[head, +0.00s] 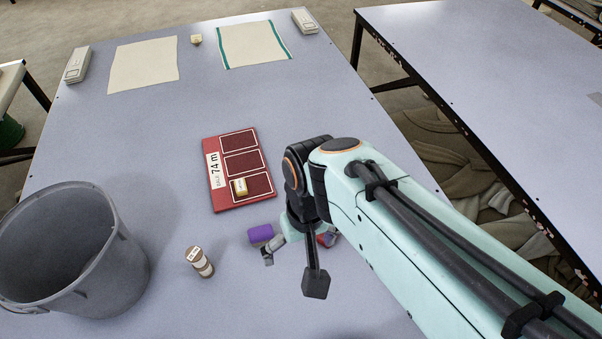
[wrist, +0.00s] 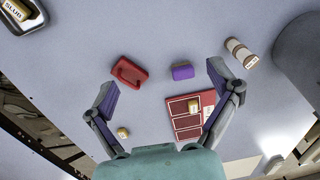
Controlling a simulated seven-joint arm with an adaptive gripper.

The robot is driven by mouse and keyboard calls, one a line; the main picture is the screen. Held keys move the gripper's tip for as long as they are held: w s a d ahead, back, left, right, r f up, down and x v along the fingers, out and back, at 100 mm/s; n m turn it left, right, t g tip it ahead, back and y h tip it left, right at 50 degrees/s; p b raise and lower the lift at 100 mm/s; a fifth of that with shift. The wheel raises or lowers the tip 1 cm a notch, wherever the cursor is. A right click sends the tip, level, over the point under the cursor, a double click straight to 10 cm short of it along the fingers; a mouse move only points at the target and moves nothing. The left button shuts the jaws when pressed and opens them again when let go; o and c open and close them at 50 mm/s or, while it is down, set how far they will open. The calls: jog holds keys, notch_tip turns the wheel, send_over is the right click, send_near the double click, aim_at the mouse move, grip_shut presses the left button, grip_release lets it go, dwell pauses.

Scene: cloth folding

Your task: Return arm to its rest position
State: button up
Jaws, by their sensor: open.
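My arm reaches in from the lower right in the head view and hangs over the table (head: 120,150). My gripper (head: 285,243) points down near the purple block, partly hidden by my own arm. In the wrist view my gripper (wrist: 163,80) has its two fingers spread wide with nothing between the tips. Past the fingertips lie a purple block (wrist: 182,72) and a red handled object (wrist: 129,72), both apart on the table. In the head view the purple block (head: 260,233) shows left of my arm, and the red object (head: 328,238) is mostly hidden.
A red board (head: 216,197) with dark panels carries a small yellowish block (head: 240,187). Two cloths (head: 145,64) (head: 250,45) lie flat at the back. A second table (head: 500,90) stands right.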

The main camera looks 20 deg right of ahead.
jog(key=s+d+r, duration=0.1)
jog(key=s, duration=0.6)
jog(key=shift+r+n+g, duration=0.15)
jog(key=shift+n+g, duration=0.15)
jog(key=shift+d, duration=0.1)
dwell(0.6)
